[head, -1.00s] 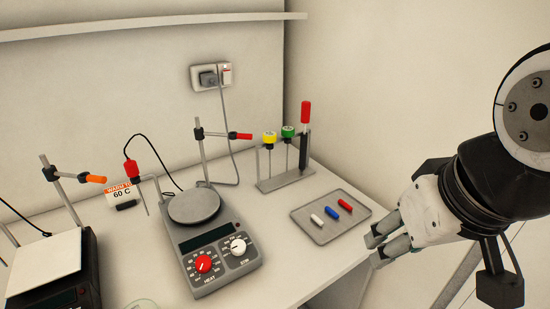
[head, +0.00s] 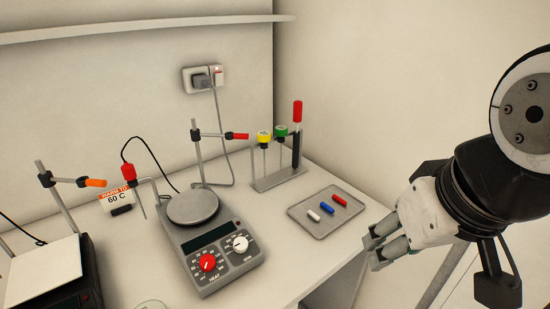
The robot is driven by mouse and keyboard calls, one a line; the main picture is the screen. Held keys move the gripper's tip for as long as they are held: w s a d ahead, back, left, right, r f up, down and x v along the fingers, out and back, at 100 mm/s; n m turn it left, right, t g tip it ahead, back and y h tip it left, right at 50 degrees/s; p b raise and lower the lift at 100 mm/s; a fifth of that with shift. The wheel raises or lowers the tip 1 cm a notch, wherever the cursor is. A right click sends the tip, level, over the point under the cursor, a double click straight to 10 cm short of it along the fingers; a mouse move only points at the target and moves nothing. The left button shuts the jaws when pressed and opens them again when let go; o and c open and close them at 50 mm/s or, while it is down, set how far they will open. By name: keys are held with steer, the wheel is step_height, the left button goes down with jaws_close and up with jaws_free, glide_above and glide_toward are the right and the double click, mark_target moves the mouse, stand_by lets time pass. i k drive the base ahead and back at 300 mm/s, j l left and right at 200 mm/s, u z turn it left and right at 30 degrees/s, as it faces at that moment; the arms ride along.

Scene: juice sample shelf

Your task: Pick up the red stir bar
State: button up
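The red stir bar (head: 340,201) lies on a small grey tray (head: 318,230) near the right edge of the bench. A blue stir bar (head: 327,210) and a white stir bar (head: 313,215) lie in a row to its left on the same tray. My gripper (head: 370,252) is to the right of the tray, past the bench edge, with its fingers pointing left. The fingers hold nothing that I can see. They overlap in this view, so the gap between them is unclear.
A hotplate (head: 212,240) with red and white knobs stands left of the tray. A rack (head: 280,180) with yellow-, green- and red-topped items stands behind the tray. A second device (head: 60,280) is at the far left. A shelf (head: 150,27) runs along the wall above.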

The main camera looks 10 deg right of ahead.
mark_target(339, 201)
steer(key=z, duration=0.2)
steer(key=i+l+u, duration=0.65)
steer(key=l+u, duration=0.2)
steer(key=l, duration=0.15)
